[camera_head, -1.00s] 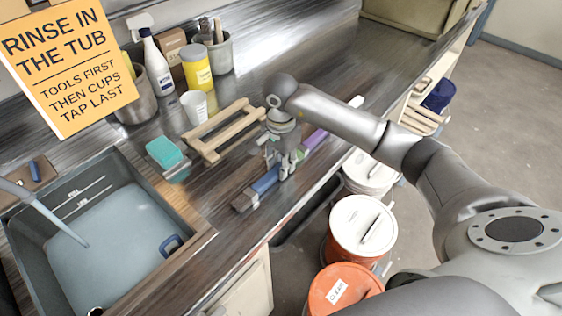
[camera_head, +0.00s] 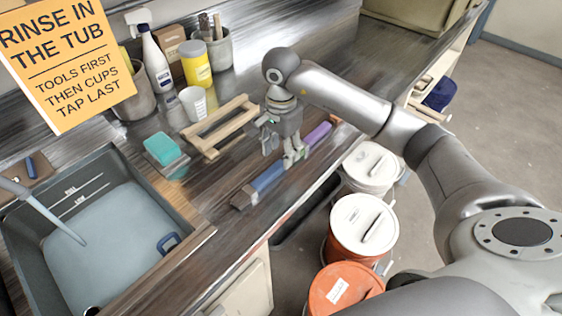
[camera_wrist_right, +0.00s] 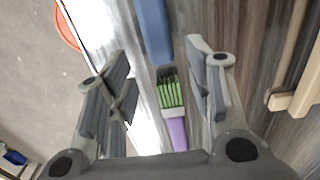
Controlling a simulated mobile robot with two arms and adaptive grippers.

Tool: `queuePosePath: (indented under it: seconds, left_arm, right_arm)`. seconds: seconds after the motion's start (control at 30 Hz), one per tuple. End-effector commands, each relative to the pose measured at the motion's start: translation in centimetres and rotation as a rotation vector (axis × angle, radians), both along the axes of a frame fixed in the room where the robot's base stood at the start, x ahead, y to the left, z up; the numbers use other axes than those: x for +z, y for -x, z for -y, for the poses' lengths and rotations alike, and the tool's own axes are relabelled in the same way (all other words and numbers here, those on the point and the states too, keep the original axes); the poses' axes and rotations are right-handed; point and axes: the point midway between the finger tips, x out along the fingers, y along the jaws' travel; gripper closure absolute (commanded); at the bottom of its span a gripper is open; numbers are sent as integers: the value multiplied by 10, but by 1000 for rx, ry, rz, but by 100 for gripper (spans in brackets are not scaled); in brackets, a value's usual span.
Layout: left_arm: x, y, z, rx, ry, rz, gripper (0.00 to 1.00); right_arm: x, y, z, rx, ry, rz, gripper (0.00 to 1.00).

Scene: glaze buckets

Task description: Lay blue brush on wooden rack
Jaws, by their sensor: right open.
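The blue brush (camera_head: 268,177) lies on the counter near its front edge, its dark end toward the sink. Its blue part also shows at the top of the right wrist view (camera_wrist_right: 153,30). The wooden rack (camera_head: 208,149) lies empty on the counter behind the brush. My right gripper (camera_head: 293,161) is open and points down over the brush's right end. In the wrist view its fingers (camera_wrist_right: 160,85) stand either side of the line of brushes, with nothing gripped. Contact with the counter cannot be told. My left gripper is not in view.
A purple brush (camera_head: 318,135) with green bristles (camera_wrist_right: 170,92) lies just right of the blue one. A teal sponge (camera_head: 162,149), white cup (camera_head: 194,103) and bottles stand behind. The sink (camera_head: 110,225) is at left. Lidded buckets (camera_head: 362,224) stand below the counter edge.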

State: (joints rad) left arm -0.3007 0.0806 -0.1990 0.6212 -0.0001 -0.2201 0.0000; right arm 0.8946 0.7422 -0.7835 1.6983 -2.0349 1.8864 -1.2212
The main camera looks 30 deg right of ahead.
Motion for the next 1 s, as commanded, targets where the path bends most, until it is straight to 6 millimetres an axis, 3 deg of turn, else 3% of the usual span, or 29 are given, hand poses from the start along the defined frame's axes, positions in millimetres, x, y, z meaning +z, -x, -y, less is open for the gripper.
queuePosePath:
  seconds: [0.03, 0.23, 0.53, 0.67, 1.0]
  left_arm:
    - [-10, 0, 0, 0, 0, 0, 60]
    - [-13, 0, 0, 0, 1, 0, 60]
    - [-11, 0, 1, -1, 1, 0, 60]
    - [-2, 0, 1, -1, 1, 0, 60]
    - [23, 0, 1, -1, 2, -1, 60]
  right_arm:
    - [6, -1, 1, 0, 2, 7, 52]
    - [46, 0, 0, -1, 1, 4, 52]
    - [66, 1, 0, -64, -7, -5, 48]
    - [67, 1, -2, -260, -28, -26, 48]
    - [65, 1, -8, -1017, -79, -124, 48]
